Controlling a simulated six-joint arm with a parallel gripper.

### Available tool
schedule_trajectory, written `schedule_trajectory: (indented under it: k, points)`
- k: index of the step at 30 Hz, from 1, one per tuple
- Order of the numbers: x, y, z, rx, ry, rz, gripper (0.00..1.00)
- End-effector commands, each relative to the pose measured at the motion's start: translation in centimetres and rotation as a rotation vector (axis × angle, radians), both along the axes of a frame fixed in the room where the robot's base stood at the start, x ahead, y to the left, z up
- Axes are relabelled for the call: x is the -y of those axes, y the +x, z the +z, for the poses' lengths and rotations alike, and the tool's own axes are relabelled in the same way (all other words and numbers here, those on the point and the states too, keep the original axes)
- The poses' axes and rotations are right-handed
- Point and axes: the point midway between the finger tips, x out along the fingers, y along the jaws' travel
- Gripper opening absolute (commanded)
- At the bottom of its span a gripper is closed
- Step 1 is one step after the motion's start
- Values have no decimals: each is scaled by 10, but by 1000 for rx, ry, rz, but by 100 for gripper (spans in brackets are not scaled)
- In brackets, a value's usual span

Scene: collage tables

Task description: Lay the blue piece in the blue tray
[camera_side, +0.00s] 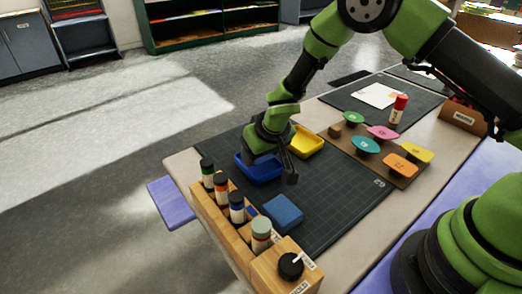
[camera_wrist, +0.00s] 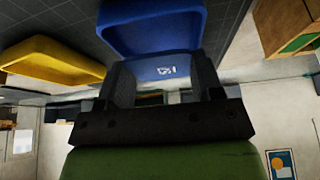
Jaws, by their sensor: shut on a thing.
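The blue tray (camera_side: 243,170) sits on the dark gridded mat, left of the yellow tray (camera_side: 308,137). My gripper (camera_side: 280,168) points down over the right part of the blue tray and hides some of it. In the wrist view, my gripper (camera_wrist: 163,82) has a labelled blue surface, which I take for the blue piece (camera_wrist: 145,70), between its fingers. The blue tray (camera_wrist: 150,28) lies right behind it, so their edges blend. Whether the piece touches the tray cannot be told.
A blue block (camera_side: 283,212) lies on the mat. A wooden rack with several bottles (camera_side: 237,208) lines the near left edge. Coloured pieces (camera_side: 366,146) stand on a board at right, beside a bare stand (camera_side: 335,130). A glue stick (camera_side: 398,110) stands behind.

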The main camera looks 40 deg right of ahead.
Motion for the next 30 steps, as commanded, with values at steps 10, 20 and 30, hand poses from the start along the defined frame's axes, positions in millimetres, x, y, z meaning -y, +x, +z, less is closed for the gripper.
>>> schedule_trajectory:
  k: [10,20,30]
  points:
    - [0,0,0,0,0,0,49]
    - [0,0,0,0,0,0,90]
    - [0,1,16,3,-1,-4,90]
